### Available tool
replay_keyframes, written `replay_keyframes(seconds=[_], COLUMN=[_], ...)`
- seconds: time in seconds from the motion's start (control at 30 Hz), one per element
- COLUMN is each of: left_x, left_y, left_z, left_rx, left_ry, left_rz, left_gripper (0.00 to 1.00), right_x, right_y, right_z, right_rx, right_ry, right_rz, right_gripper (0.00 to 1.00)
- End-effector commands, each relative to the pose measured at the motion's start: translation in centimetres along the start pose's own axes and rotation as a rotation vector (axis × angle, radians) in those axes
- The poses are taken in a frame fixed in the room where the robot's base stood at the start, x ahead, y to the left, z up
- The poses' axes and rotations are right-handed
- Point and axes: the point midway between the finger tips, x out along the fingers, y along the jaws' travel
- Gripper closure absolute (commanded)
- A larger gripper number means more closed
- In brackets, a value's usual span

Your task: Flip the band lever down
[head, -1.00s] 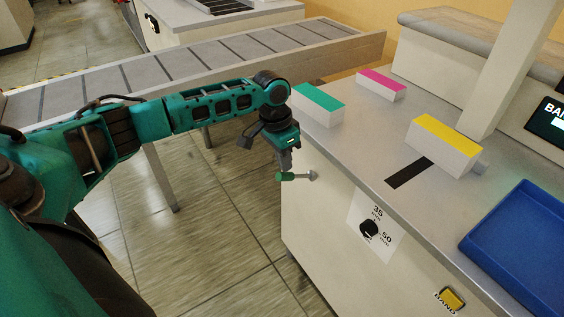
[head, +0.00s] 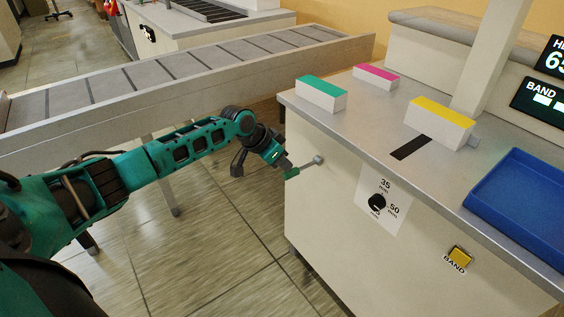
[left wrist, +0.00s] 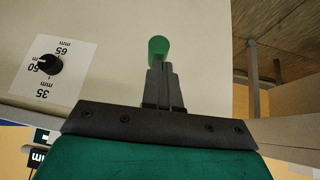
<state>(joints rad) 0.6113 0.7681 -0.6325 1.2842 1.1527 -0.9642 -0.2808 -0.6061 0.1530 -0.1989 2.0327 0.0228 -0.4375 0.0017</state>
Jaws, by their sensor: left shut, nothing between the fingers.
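The band lever shows in the head view as a green handle (head: 292,173) on a short grey rod (head: 317,160) at the left end of the cream machine cabinet. The rod slopes down to the left toward the handle. My left gripper (head: 284,165) is shut and empty, with its fingertips at the handle, coming from the upper left. In the left wrist view the shut fingers (left wrist: 158,68) point at the round green handle end (left wrist: 158,47) and partly cover it. I cannot tell whether they touch it. My right gripper is not in view.
The cabinet front carries a dial (head: 377,203) and a yellow band button (head: 460,255). Green (head: 321,94), pink (head: 376,76) and yellow (head: 441,122) topped blocks and a blue tray (head: 520,200) are on the counter. A conveyor (head: 190,80) runs behind my arm. Floor below the gripper is clear.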

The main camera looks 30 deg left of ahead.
Motion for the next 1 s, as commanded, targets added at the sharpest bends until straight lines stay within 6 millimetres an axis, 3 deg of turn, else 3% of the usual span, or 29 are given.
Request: replay_keyframes(seconds=[0.03,0.2,0.6,1.0], left_x=[1.1,2.8,5.1,5.8], left_y=[0.0,-0.1,-0.4,-0.4], left_z=[1.4,2.9,4.2,4.5], left_rx=[0.002,0.016,0.04,0.04], left_ry=[0.038,0.196,0.438,0.431], left_rz=[0.003,0.002,0.0,0.002], left_gripper=[1.0,1.0,1.0,1.0], right_x=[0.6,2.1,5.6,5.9], right_y=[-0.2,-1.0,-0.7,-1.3], right_z=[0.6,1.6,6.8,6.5], right_rx=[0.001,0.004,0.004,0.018], right_ry=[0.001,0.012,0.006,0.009], right_rz=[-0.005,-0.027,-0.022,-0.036], right_gripper=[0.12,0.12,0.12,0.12])
